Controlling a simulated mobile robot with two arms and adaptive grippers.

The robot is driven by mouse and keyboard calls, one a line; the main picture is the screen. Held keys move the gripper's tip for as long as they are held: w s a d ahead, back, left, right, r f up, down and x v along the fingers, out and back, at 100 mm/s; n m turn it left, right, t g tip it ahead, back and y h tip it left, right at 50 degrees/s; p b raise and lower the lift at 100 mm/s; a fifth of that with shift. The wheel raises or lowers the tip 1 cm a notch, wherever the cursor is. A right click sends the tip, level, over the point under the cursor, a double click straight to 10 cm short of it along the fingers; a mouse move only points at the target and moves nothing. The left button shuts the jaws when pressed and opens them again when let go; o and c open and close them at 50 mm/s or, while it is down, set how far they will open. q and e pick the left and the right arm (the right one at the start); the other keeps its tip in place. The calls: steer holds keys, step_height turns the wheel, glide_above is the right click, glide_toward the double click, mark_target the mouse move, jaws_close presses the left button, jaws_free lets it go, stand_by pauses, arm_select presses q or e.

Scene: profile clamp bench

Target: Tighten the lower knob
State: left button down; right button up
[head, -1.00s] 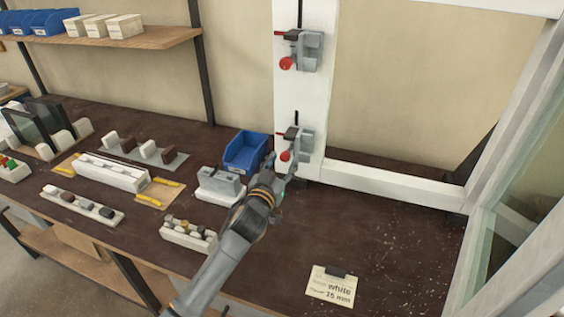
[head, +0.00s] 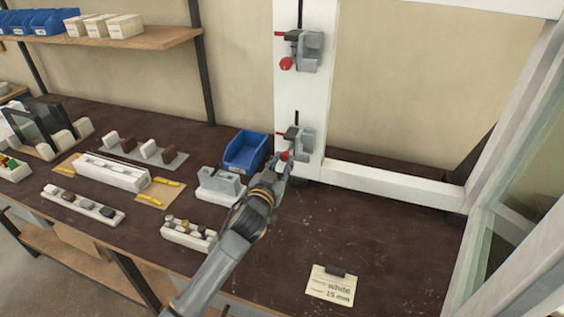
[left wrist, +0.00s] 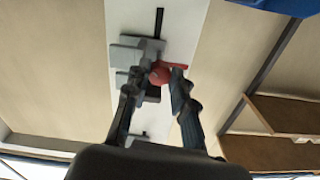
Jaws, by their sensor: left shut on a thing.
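The lower clamp (head: 304,144) is a grey block on the white upright profile (head: 311,168), with a red knob (head: 285,155) at its left. My left gripper (head: 281,163) is at this knob, its fingers partly hiding it. In the left wrist view the red knob (left wrist: 160,74) sits between the two dark fingertips (left wrist: 154,84), and the gripper is shut on it. The grey clamp (left wrist: 136,52) shows just beyond. The upper clamp (head: 304,52) with its own red knob (head: 286,63) is higher on the same upright, clear of the gripper. My right gripper does not show.
A blue bin (head: 246,152) and a grey-white block (head: 221,186) stand just left of the gripper. A tray of small parts (head: 189,235) lies near the front edge. A paper note (head: 331,286) lies on the bench (head: 385,245), whose right part is otherwise clear.

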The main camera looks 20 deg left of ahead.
arm_select(q)
steer(key=m+p, duration=0.1)
steer(key=m, duration=0.4)
steer(key=shift+m, duration=0.3)
steer(key=m+p, duration=0.1)
steer(key=m, duration=0.4)
steer(key=shift+m, duration=0.3)
steer(key=c, duration=1.1)
jaws_free()
steer(key=shift+s, duration=0.15)
steer(key=s, duration=1.1)
steer(key=shift+s+a, duration=0.25)
steer(key=shift+s, duration=0.1)
